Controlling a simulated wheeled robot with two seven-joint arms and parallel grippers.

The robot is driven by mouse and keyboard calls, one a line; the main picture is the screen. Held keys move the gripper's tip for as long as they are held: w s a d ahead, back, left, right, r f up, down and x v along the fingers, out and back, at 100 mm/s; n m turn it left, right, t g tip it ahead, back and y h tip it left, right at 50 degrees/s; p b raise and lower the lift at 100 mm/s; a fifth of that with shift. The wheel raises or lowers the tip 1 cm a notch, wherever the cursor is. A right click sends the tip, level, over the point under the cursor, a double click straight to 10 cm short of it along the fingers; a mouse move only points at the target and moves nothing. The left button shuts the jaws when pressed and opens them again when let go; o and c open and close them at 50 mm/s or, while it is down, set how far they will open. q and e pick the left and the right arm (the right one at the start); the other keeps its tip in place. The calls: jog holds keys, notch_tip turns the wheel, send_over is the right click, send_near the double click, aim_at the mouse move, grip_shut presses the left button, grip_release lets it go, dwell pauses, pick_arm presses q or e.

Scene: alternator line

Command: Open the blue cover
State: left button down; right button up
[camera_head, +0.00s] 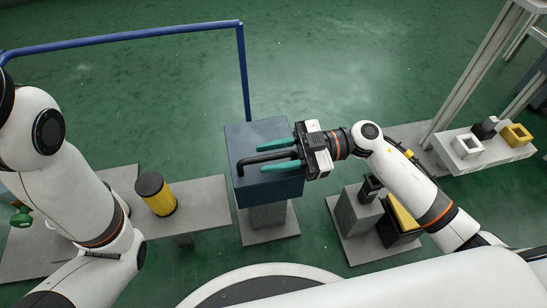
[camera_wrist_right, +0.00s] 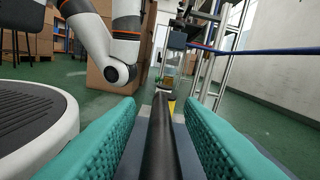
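The blue cover (camera_head: 250,135) is the dark blue top of a box on a grey pedestal, and it looks closed. A black bar handle (camera_head: 247,160) runs along it; it also shows in the right wrist view (camera_wrist_right: 161,140). My right gripper (camera_head: 265,157) is over the cover, its two teal fingers on either side of the handle. In the right wrist view the fingers (camera_wrist_right: 158,135) stand apart with a visible gap to the bar on both sides. My left arm is at the left; its gripper cannot be made out.
A yellow cylinder with a black top (camera_head: 156,193) stands on a grey table left of the box. Grey blocks (camera_head: 357,212) stand to the right. A blue rail frame (camera_head: 243,70) rises behind the box. A white shelf (camera_head: 485,152) holds small parts at far right.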

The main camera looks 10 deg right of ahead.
grip_shut()
